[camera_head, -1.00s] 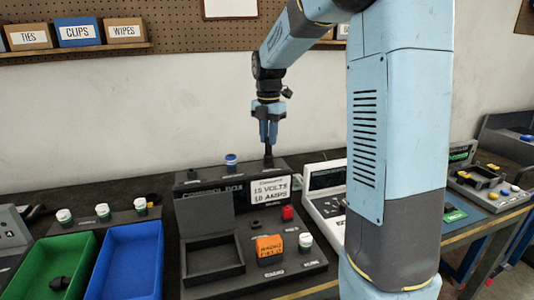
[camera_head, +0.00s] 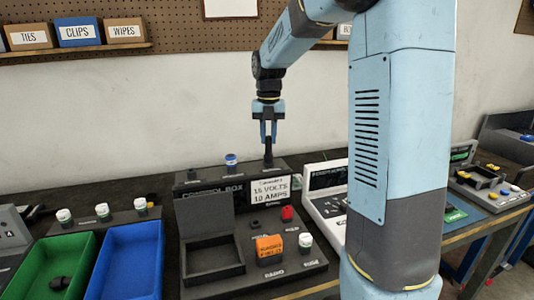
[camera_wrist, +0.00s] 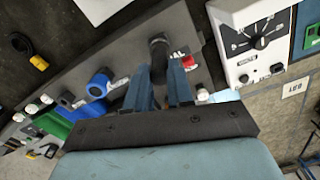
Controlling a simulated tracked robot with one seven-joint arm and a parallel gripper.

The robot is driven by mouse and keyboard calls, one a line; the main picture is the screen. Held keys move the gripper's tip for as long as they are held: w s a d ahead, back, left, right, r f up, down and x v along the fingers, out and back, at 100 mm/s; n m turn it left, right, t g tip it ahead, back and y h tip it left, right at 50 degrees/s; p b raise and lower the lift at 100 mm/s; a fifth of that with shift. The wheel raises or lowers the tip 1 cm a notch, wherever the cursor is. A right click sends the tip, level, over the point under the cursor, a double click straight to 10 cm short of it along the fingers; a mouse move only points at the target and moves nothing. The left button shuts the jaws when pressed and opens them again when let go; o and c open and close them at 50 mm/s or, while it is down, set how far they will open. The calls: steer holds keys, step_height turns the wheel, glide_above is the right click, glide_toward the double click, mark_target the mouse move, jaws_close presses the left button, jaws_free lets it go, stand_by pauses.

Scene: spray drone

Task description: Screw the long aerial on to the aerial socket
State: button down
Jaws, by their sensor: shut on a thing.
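My gripper (camera_head: 268,140) points down above the back right of the dark control box (camera_head: 202,186). Its two blue fingers are shut on the long aerial (camera_head: 268,158), a dark upright stick. The aerial's lower end meets the raised back ledge of the box beside the sign; whether it is seated or threaded in the aerial socket cannot be told. The socket itself is hidden under it. In the wrist view my gripper (camera_wrist: 160,82) has the dark aerial (camera_wrist: 158,50) between and beyond its fingertips.
A blue-and-white capped part (camera_head: 231,160) stands left of the aerial on the ledge. A volts-and-amps sign (camera_head: 270,190) is just in front. An open lid (camera_head: 205,213), an orange block (camera_head: 269,246) and a red part (camera_head: 287,213) are nearer. Green (camera_head: 42,246) and blue (camera_head: 160,240) bins lie left.

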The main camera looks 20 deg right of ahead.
steer(key=shift+n, duration=1.1)
steer(key=shift+n, duration=0.5)
steer(key=c, duration=0.9)
jaws_free()
step_height(320, 180, up, 14)
steer(key=shift+f, duration=0.15)
